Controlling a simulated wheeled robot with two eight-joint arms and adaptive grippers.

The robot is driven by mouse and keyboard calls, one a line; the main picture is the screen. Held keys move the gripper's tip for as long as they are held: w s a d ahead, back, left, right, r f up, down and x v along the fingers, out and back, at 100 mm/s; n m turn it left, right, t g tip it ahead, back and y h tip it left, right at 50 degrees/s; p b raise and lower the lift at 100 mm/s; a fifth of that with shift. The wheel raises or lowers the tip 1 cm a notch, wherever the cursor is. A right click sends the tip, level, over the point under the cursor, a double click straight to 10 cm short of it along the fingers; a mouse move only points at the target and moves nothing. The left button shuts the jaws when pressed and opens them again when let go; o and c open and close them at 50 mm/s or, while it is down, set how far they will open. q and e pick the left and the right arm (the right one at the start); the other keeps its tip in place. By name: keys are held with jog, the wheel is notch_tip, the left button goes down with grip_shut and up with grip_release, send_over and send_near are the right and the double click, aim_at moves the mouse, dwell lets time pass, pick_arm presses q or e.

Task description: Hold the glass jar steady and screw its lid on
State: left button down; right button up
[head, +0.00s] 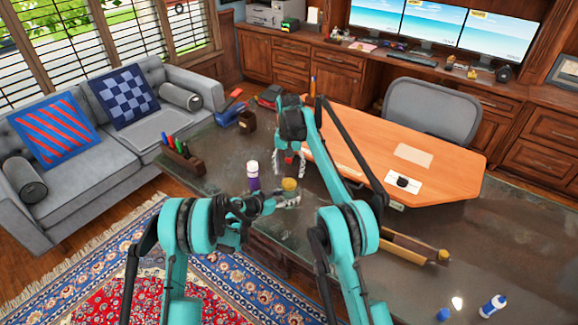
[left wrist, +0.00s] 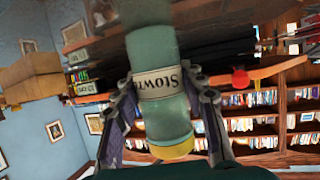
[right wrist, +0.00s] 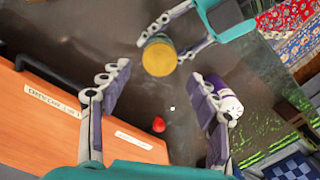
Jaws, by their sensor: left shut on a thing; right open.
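The glass jar (left wrist: 160,95), greenish and clear with a white label band, stands between the fingers of my left gripper (head: 285,199), which is shut on it. The left wrist view is upside down. A yellow lid (right wrist: 160,57) sits on the jar's top; it also shows in the head view (head: 290,184) and the left wrist view (left wrist: 172,149). I cannot tell how tightly it sits. My right gripper (right wrist: 160,74) is open and empty. In the head view it hangs just behind the jar, above the table, apart from the lid.
A purple bottle with a white cap (right wrist: 228,103) stands close to the jar. A small red thing (right wrist: 158,124) lies on the dark tabletop (head: 225,150). An orange wooden desktop (head: 375,145) lies to the right. A pen holder (head: 182,158) stands at the left end.

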aim_at(289, 183)
jog(key=n, duration=0.2)
jog(key=r+n, duration=0.1)
jog(key=n, duration=0.3)
jog(key=r+n, duration=0.1)
jog(key=n, duration=0.1)
jog(key=shift+n, duration=0.4)
jog(key=shift+f, duration=0.1)
jog(key=shift+f, duration=3.9)
jog(key=c, duration=1.2)
